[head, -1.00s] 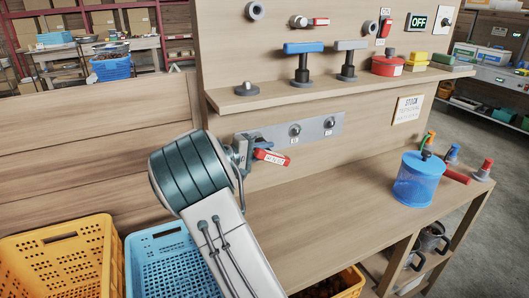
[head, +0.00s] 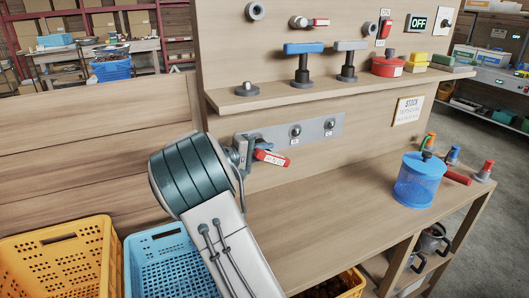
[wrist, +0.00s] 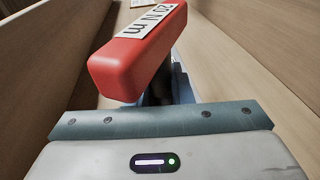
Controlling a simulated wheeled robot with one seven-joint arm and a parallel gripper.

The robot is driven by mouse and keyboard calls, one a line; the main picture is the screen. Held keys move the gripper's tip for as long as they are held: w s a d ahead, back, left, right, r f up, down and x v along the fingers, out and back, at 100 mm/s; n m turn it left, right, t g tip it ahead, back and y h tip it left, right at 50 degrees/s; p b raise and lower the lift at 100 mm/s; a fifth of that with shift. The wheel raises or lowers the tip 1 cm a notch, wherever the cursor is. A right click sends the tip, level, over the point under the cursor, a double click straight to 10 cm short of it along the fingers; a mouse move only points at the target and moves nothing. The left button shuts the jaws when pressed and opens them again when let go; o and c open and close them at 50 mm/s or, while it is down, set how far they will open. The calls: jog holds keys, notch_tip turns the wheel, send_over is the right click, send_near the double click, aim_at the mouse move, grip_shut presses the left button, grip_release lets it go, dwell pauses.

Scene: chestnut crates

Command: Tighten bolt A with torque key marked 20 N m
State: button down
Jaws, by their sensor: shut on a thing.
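A red torque key (head: 271,157) is held in my gripper (head: 247,152) in front of the metal strip (head: 315,127) on the back panel. The wrist view shows its red handle (wrist: 135,60) with a white label reading 20 N m. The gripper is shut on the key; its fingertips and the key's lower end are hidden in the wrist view. Two bolts, the nearer (head: 295,131) and the farther (head: 329,125), show on the strip with small labels below. The strip's left end, where the key is, is covered by my gripper, so bolt A is not visible.
A blue-handled key (head: 303,49) and a grey-handled key (head: 350,46) stand on the shelf (head: 290,96), beside an empty round holder (head: 248,89). A blue container (head: 418,182) stands on the bench's right part. The bench middle is clear. Yellow (head: 60,232) and blue (head: 165,235) crates stand at lower left.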

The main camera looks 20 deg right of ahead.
jog(key=shift+w, duration=0.15)
jog(key=shift+w, duration=1.3)
jog(key=shift+r, duration=0.1)
jog(key=shift+r+y+p, duration=0.1)
jog(key=shift+y+p, duration=0.7)
jog(key=shift+p, duration=0.1)
jog(key=shift+y+p, duration=1.3)
jog(key=shift+p, duration=0.15)
jog(key=shift+y, duration=0.4)
jog(key=shift+m+p, duration=0.3)
jog(key=shift+p, duration=0.2)
